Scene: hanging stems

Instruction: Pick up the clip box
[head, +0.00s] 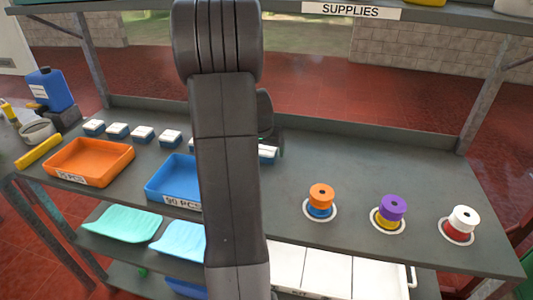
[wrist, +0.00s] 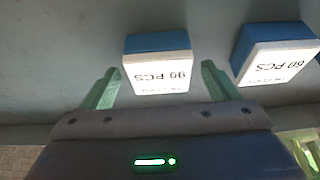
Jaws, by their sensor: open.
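In the wrist view a small blue box with a white lid (wrist: 158,70) is marked "90 PCS", upside down; its smaller print is not readable. My gripper (wrist: 160,72) is open, with one green finger on each side of this box and nothing held. The box appears just beyond or between the fingertips; I cannot tell contact. A similar box (wrist: 278,52) marked "60 PCS" stands to the right of the fingers. In the head view my arm hides the gripper and most of one box (head: 268,153). I cannot tell which box is the clip box.
Several like boxes (head: 142,134) stand in a row on the grey shelf (head: 330,165), behind an orange tray (head: 90,160) and a blue tray (head: 172,178). Stacked coloured spools (head: 321,197) stand on the right. An upper shelf labelled "SUPPLIES" (head: 350,11) runs overhead.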

